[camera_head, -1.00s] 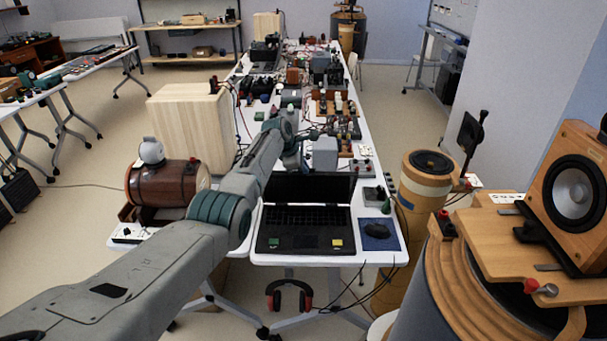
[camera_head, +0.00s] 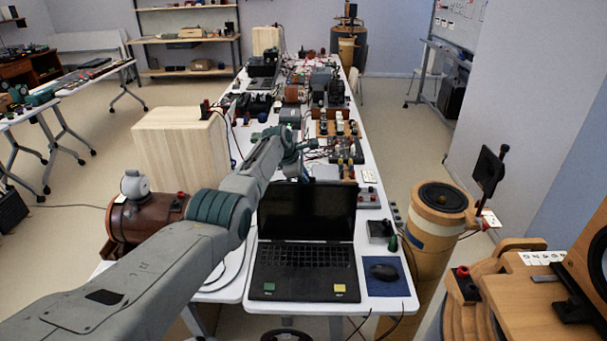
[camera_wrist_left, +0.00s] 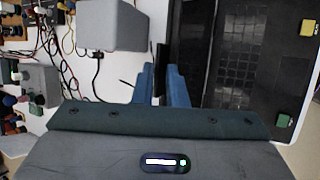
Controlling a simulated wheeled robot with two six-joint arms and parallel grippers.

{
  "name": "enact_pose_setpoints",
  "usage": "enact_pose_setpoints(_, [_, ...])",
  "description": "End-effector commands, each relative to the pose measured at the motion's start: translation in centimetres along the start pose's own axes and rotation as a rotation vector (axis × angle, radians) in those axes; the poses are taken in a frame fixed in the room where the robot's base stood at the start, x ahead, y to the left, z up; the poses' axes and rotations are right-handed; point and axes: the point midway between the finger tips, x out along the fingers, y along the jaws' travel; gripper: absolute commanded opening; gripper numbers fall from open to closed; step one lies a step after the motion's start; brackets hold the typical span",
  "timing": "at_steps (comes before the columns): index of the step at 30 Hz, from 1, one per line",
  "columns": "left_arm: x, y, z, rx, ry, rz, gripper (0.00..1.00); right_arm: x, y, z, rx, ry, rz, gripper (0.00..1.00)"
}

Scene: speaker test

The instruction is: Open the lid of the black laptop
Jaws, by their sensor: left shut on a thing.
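The black laptop (camera_head: 303,262) stands at the near end of the white table with its lid (camera_head: 307,211) raised, its dark screen and keyboard facing me. A green and a yellow square mark its front corners. My left gripper (camera_head: 301,167) is behind the top edge of the lid, its fingertips mostly hidden. In the left wrist view my left gripper (camera_wrist_left: 161,84) has its blue fingers on both sides of the thin dark lid edge (camera_wrist_left: 161,60), shut on it. The keyboard (camera_wrist_left: 225,50) shows beside them. My right gripper is not in view.
A mouse on a blue mat (camera_head: 386,288) lies right of the laptop. A wooden box (camera_head: 180,150) and a brown cylinder (camera_head: 140,222) stand left of my arm. Wired devices crowd the table behind the lid. A speaker stand is at the right.

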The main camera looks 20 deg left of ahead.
Motion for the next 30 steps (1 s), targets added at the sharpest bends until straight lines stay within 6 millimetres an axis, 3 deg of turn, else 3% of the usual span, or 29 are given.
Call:
enact_pose_setpoints(6, [0.0, 0.1, 0.0, 0.002, 0.001, 0.003, 0.00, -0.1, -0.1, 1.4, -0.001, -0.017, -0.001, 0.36])
enact_pose_setpoints(16, [0.0, 0.1, 0.0, 0.002, 0.001, 0.003, 0.00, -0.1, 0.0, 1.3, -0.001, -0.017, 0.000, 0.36])
enact_pose_setpoints(17, [0.0, 0.1, 0.0, 0.002, 0.001, 0.003, 0.16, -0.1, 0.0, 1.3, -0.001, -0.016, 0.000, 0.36])
enact_pose_setpoints(19, [0.0, 0.1, 0.0, 0.002, 0.001, 0.003, 0.27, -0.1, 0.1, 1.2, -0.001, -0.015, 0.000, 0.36])
enact_pose_setpoints(30, [-0.2, 0.1, 0.0, 0.001, 0.000, 0.001, 0.27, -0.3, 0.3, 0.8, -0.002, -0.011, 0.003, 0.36])
